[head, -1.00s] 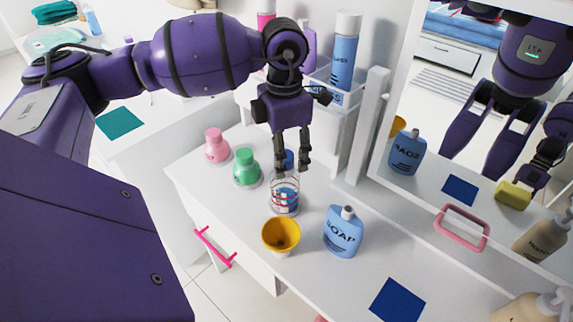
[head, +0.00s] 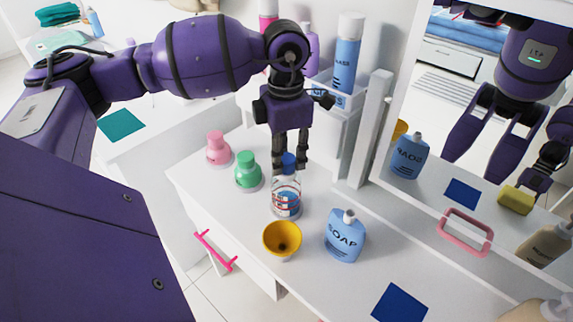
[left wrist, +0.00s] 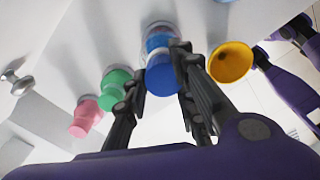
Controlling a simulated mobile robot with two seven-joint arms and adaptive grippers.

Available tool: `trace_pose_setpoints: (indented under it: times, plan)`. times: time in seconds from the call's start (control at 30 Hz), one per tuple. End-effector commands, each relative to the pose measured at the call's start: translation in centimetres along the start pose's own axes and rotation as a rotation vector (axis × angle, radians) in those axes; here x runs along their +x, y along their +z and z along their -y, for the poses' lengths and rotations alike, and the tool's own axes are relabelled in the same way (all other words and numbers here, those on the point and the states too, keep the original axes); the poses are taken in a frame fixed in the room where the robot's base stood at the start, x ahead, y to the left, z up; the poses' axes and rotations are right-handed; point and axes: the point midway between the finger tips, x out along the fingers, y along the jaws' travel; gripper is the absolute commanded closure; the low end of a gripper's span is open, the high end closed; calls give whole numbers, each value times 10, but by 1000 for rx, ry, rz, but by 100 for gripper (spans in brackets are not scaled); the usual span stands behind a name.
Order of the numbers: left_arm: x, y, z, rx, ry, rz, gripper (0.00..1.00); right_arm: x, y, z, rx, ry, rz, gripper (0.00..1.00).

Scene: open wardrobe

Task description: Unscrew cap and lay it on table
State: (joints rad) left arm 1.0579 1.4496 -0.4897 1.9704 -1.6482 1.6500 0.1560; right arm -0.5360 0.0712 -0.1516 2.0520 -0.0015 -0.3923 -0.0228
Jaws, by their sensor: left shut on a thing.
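A clear bottle (head: 286,201) with red stripes and blue contents stands upright on the white table (head: 235,210). Its blue cap (head: 289,164) sits at the bottle's top; no gap shows between them. My left gripper (head: 290,164) points down and is shut on the cap, one finger on each side. In the left wrist view the cap (left wrist: 162,80) lies between the fingers, with the bottle (left wrist: 158,38) behind it. The thread under the cap is hidden.
Pink (head: 218,151) and green (head: 247,175) bottles stand to the left. A yellow cup (head: 282,238) and a blue soap bottle (head: 345,236) stand in front. A dark blue square (head: 399,302) lies front right. A mirror (head: 440,90) and a shelf box (head: 330,95) rise behind.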

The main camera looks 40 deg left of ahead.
Motion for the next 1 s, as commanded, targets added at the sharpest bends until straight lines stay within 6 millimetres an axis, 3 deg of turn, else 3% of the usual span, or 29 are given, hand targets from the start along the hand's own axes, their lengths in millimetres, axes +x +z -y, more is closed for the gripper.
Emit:
trace_pose_setpoints:
  times: [0.23, 0.6, 1.0]
  plan:
    - [1, 0, 5, -67, -12, -2, 100, -1, -3, 0, 0, 0, -4, 60]
    - [-1, 1, 6, -573, -15, -1, 100, -9, -22, -1, 0, 1, -27, 60]
    - [-2, 3, 7, -987, -19, 1, 100, -15, -43, -2, -1, 1, -54, 60]
